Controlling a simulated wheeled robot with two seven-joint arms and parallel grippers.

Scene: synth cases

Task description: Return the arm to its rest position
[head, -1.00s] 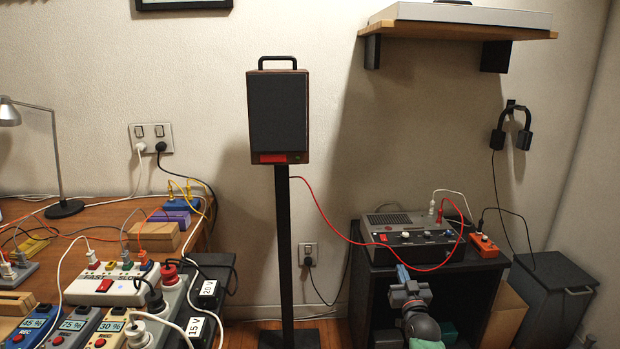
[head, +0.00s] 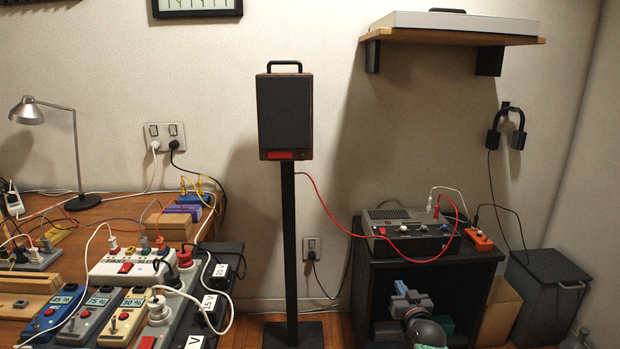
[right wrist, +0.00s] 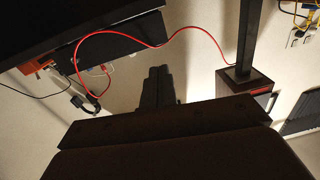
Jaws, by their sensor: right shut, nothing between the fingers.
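My right gripper (head: 400,288) shows low in the head view, in front of the open black cabinet (head: 373,270). Its fingers are shut with nothing between them. In the right wrist view the dark closed fingers (right wrist: 158,86) stand in the middle, touching nothing that I can see. Part of my right arm shows below the gripper at the bottom edge of the head view. My left gripper is not in view.
A grey device (head: 408,238) with a red cable (head: 322,205) sits on the cabinet. A speaker (head: 285,112) stands on a black post. A wooden desk (head: 95,212) with several switch boxes is at left. A grey bin (head: 546,294) is at right.

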